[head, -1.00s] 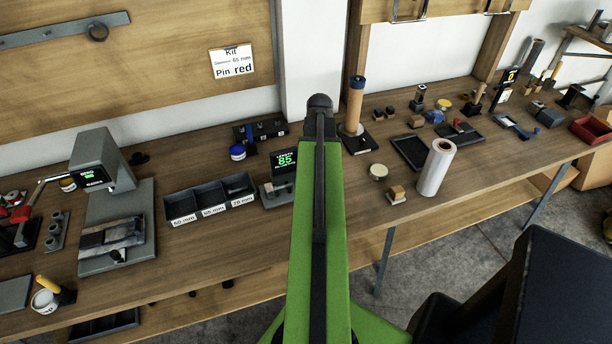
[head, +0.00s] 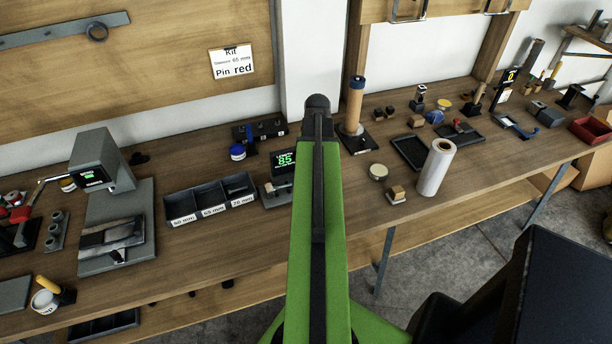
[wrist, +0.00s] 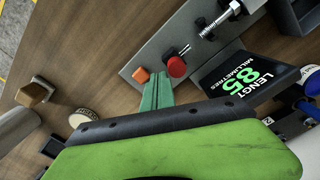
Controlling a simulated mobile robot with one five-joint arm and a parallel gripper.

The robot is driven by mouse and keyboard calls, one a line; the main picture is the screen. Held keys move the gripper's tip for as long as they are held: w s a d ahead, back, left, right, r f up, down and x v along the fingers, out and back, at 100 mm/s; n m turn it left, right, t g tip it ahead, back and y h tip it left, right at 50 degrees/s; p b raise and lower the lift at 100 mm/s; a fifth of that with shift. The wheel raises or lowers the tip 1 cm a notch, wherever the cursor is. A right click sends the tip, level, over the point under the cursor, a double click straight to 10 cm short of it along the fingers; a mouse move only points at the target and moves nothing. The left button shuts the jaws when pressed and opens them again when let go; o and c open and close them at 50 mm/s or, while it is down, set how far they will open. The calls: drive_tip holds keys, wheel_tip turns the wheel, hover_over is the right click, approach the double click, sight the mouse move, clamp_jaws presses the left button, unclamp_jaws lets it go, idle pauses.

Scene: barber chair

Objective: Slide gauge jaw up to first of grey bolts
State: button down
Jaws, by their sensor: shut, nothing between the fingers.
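The length gauge (head: 270,197) stands on the bench, partly hidden behind my arm. Its display (head: 284,161) reads 85. In the wrist view its grey plate (wrist: 160,51) runs diagonally, with the display (wrist: 238,86) beside it. A silver bolt-like part (wrist: 220,21) lies at the plate's upper end. A round red piece (wrist: 176,66) and a small orange block (wrist: 140,75) sit near the lower end; I cannot tell which is the jaw. My gripper (wrist: 158,78), with teal fingers, is shut and empty just beside these two pieces. Contact is unclear. My arm hides it in the head view.
A three-compartment tray (head: 210,199) stands left of the gauge. A round tan disc (head: 378,172), a small wooden block (head: 397,192) and a white roll (head: 435,167) stand to the right. A dark rack (head: 260,132) is behind the gauge.

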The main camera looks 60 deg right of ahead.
drive_tip(key=shift+w+a, duration=0.75)
drive_tip(key=shift+a, duration=0.3)
idle(0.4)
drive_tip(key=shift+d, duration=0.1)
drive_tip(key=shift+s+d, duration=0.35)
drive_tip(key=shift+d, duration=0.05)
drive_tip(key=shift+r, duration=0.1)
wheel_tip(320, 180, up, 8)
drive_tip(key=p, duration=0.8)
